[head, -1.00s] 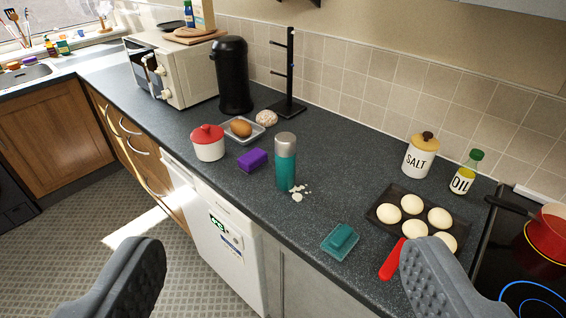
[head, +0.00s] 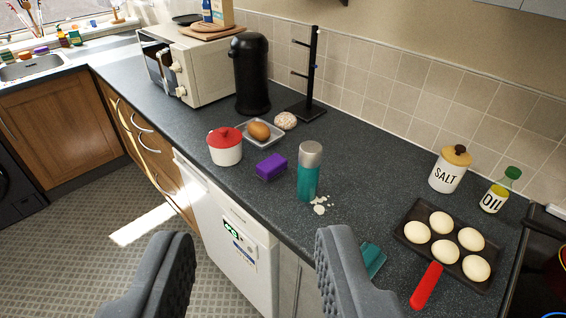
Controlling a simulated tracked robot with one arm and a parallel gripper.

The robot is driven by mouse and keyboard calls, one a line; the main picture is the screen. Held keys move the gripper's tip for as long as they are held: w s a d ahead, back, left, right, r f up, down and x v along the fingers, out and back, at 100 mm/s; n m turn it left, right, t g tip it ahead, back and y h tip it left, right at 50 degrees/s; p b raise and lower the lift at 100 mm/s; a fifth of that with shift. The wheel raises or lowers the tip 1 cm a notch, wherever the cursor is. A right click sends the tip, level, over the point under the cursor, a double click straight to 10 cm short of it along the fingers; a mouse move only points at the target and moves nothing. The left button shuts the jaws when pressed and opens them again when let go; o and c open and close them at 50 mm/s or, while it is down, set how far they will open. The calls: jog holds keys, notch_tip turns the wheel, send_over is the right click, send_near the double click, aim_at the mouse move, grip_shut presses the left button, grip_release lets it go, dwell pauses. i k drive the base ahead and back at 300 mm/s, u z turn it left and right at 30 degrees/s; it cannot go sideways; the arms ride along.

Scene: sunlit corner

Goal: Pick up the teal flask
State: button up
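The teal flask (head: 307,178) with a silver cap stands upright on the dark worktop, near its front edge. My gripper (head: 250,268) shows at the bottom of the view, its two grey fingers spread wide with nothing between them. It is apart from the flask, which appears above and slightly right of the gap between the fingers.
A purple sponge (head: 271,166) and a red-lidded pot (head: 225,146) stand left of the flask. A tray of pale buns (head: 408,213) with a red handle, a salt jar (head: 450,169) and an oil bottle (head: 499,190) are further right.

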aim_at(310, 151)
jog(key=u, duration=0.3)
jog(key=i, duration=0.9)
jog(key=z, duration=0.15)
